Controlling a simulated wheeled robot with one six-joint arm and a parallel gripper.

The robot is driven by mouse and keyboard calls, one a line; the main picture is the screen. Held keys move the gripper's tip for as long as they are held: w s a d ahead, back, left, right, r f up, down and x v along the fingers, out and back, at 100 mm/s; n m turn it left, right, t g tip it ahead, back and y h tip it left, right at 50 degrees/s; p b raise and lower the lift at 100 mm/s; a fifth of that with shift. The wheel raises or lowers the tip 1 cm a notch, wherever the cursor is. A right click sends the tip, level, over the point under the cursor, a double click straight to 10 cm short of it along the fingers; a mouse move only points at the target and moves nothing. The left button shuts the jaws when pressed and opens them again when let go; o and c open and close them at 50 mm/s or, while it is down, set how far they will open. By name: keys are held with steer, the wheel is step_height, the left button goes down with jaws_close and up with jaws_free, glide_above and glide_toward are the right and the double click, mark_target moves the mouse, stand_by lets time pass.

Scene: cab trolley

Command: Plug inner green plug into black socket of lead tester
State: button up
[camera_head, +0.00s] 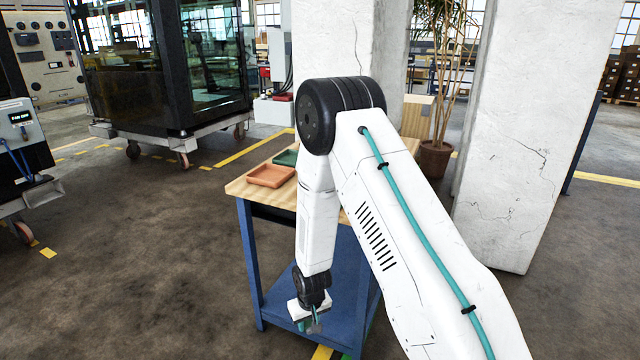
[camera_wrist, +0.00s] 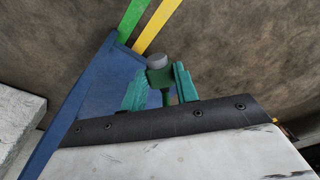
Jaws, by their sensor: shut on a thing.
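My gripper (camera_head: 309,325) hangs low beside the blue bench in the head view, pointing down. In the wrist view its teal fingers (camera_wrist: 160,91) are shut on a green plug (camera_wrist: 159,76) with a grey rounded end. The plug is clear of the floor. In the head view the plug is too small to make out well. A grey box with a small dark display (camera_head: 19,118) and blue leads is at the left edge. I cannot tell whether it is the lead tester, and no black socket can be made out.
A wood-topped blue bench (camera_head: 243,189) stands behind my arm, with an orange tray (camera_head: 271,175) and a green tray (camera_head: 286,157) on it. A white pillar (camera_head: 530,150) stands right. A dark glazed cab (camera_head: 165,75) on a trolley is back left. Floor at left is clear.

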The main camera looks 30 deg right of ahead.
steer(key=shift+w+d+r, duration=0.1)
steer(key=shift+w+r, duration=0.15)
